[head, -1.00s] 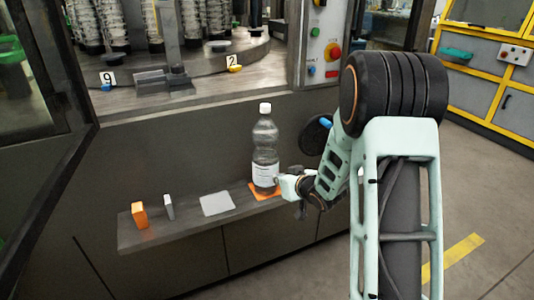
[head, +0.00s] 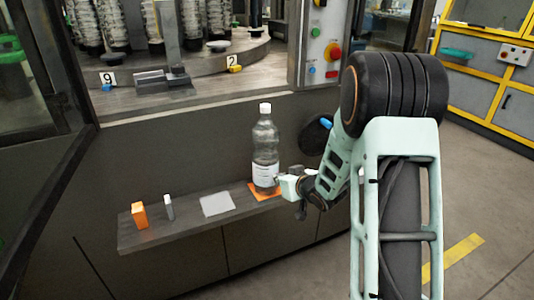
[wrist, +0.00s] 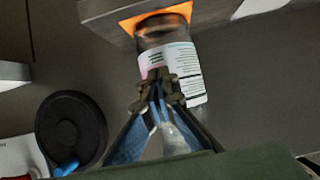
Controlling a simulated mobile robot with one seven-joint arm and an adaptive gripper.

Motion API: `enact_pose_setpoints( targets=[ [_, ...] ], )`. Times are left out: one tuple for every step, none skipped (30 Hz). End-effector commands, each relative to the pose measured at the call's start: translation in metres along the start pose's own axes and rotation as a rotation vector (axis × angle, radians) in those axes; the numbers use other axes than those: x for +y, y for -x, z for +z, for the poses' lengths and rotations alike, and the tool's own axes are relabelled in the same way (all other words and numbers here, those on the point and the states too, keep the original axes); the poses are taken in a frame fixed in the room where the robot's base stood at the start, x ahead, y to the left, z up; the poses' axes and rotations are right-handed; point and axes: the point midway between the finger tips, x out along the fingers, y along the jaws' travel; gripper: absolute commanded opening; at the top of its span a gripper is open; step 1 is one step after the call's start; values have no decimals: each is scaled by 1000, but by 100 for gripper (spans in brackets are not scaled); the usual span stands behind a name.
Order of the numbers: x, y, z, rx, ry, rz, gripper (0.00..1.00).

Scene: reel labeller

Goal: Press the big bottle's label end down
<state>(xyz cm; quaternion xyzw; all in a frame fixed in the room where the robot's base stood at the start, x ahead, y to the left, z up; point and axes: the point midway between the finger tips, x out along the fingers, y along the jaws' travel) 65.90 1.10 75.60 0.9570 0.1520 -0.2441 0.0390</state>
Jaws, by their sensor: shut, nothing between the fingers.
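The big bottle (head: 265,143) stands upright on an orange mat (head: 282,190) at the right part of the shelf. It is clear and dark inside with a white cap, and a white label (head: 265,174) wraps its lower part. In the wrist view the label (wrist: 185,65) shows print and a pink patch at its left side. My gripper (head: 281,186) is at the bottle's right side at label height. In the wrist view my gripper (wrist: 160,84) is shut and empty, its fingertips over the label. I cannot tell whether they touch it.
A dark round disc (wrist: 70,130) is on the machine front near my arm.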

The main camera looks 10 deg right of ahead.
Motion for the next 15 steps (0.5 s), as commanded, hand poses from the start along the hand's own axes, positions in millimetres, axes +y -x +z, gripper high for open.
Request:
enact_pose_setpoints(
  targets=[
    [1,0,-2,3,0,0,0],
    [1,0,-2,3,0,0,0],
    [2,0,-2,3,0,0,0],
    [2,0,-2,3,0,0,0],
    [3,0,-2,3,0,0,0],
    [3,0,-2,3,0,1,0],
    [4,0,-2,3,0,1,0],
    [4,0,-2,3,0,1,0],
    [5,0,-2,2,0,1,0],
    [5,0,-2,2,0,1,0],
    [5,0,-1,2,0,1,0],
    [6,0,-1,2,0,1,0],
    [6,0,-1,2,0,1,0],
    [6,0,-1,1,0,1,0],
    [7,0,-1,1,0,1,0]
  ],
)
